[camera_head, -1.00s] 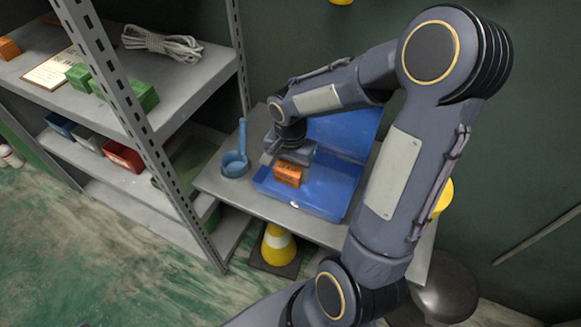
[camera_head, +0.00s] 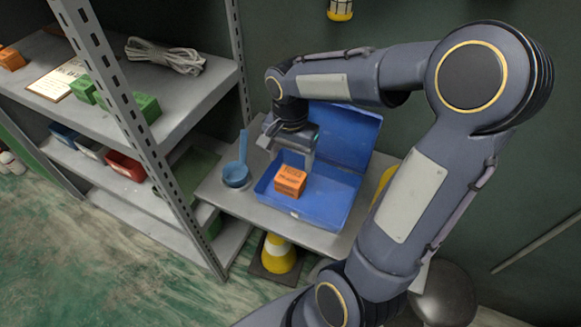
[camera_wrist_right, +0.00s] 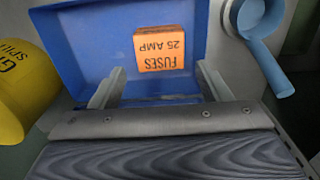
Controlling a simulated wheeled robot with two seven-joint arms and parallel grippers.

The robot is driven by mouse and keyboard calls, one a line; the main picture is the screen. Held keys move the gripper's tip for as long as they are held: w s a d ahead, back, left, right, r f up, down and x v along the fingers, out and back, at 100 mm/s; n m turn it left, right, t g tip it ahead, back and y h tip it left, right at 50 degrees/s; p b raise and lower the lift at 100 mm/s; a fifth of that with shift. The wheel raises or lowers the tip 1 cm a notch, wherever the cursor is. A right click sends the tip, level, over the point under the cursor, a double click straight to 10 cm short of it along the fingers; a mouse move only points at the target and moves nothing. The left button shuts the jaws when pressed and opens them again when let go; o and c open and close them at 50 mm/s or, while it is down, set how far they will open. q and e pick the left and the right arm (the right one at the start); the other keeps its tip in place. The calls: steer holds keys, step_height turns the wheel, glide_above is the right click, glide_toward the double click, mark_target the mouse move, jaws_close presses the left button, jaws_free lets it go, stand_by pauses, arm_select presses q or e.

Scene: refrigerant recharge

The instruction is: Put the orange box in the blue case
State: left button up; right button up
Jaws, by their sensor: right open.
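The orange box (camera_head: 290,181) rests inside the open blue case (camera_head: 325,196), near its left end. In the right wrist view the box (camera_wrist_right: 159,48) shows the words "FUSES 25 AMP", and the case (camera_wrist_right: 85,50) surrounds it. My right gripper (camera_head: 288,152) is just above and behind the box. In the right wrist view its two fingers (camera_wrist_right: 155,90) are spread wide and empty, with the box beyond them. My left gripper is not in view.
A metal shelf (camera_head: 190,85) with rope and green boxes stands at left. A yellow cone (camera_head: 279,253) is under the table. A yellow container (camera_wrist_right: 18,90) stands beside the case.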

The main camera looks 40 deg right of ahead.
mark_target(291, 176)
steer(key=s+a+r+n+t+y, duration=0.2)
steer(key=s+a+n, duration=0.2)
steer(key=s+n, duration=0.1)
steer(key=s+a+r+n+t+y, duration=0.1)
steer(key=s+a+r+n+t, duration=0.2)
steer(key=s+a+n, duration=0.2)
steer(key=s+n, duration=0.1)
steer(key=s, duration=0.2)
steer(key=shift+s+a+r+t+y, duration=0.2)
steer(key=shift+s+t+y, duration=0.1)
steer(key=shift+y, duration=0.1)
